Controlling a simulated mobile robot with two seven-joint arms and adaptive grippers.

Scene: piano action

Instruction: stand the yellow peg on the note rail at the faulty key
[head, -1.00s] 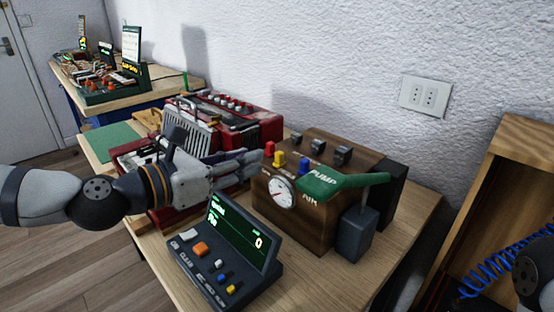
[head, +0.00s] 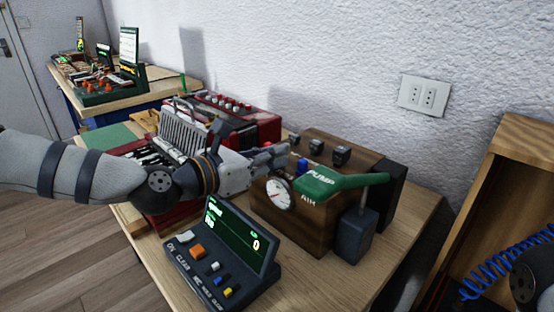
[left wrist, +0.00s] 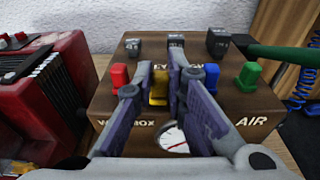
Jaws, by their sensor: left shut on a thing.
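In the head view my left gripper (head: 270,158) is over the box's left edge and hides the yellow peg. I cannot make out the note rail or which key is faulty. My right gripper is not in view.
A red peg (left wrist: 119,75), a blue peg (left wrist: 211,75) and a green peg (left wrist: 248,77) stand on the box beside the yellow one. The green pump handle (head: 330,183) crosses the box's right side. A console (head: 218,262) with a lit screen stands in front.

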